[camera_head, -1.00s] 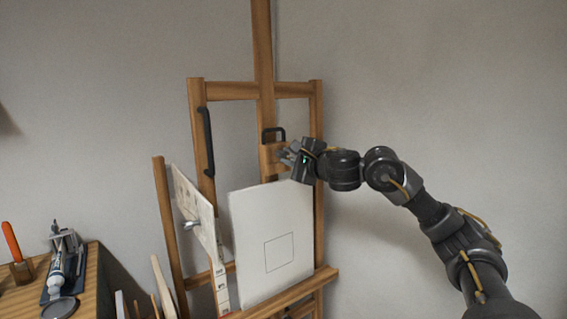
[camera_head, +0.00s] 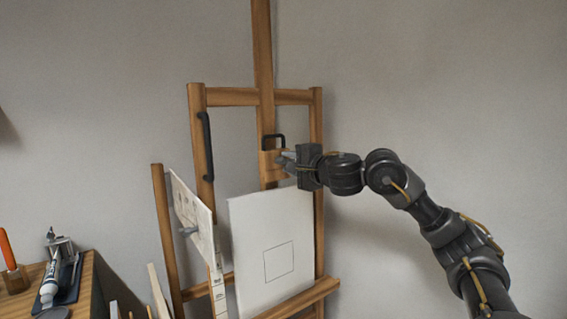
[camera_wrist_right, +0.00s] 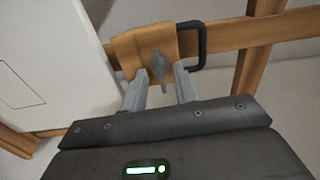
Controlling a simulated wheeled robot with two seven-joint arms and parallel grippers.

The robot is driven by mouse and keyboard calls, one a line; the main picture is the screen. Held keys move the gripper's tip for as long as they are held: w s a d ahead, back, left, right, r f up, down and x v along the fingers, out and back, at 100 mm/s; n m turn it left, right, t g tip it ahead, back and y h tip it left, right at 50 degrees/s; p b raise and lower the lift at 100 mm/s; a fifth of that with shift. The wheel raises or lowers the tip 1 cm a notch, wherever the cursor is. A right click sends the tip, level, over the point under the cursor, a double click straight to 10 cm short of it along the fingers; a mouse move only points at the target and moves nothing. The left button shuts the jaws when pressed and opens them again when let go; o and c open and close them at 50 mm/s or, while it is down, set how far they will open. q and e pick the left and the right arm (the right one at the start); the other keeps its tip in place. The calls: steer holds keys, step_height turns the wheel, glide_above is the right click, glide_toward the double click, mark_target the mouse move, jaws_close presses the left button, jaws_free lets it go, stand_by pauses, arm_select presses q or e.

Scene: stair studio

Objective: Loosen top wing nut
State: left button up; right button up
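The top wing nut (camera_wrist_right: 158,68) is grey and sits on the wooden clamp block (camera_wrist_right: 148,46) of the easel, in the right wrist view. My right gripper (camera_wrist_right: 156,82) is open, with one finger on each side of the wing nut and a gap visible on both sides. In the head view my right gripper (camera_head: 284,160) reaches the block (camera_head: 268,161) from the right, above the white canvas (camera_head: 270,240); the nut cannot be made out clearly there. My left gripper is not in view.
A black handle (camera_head: 274,138) stands just above the block, and another black handle (camera_head: 206,146) is on the easel's left post. A printed panel (camera_head: 192,215) leans left of the canvas. A wooden surface with tools (camera_head: 88,285) is at lower left. The right side is clear.

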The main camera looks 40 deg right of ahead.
steer(key=s, duration=0.6)
steer(key=shift+a+r+p, duration=0.1)
steer(key=shift+r+p, duration=0.1)
steer(key=shift+p, duration=0.1)
stand_by(0.4)
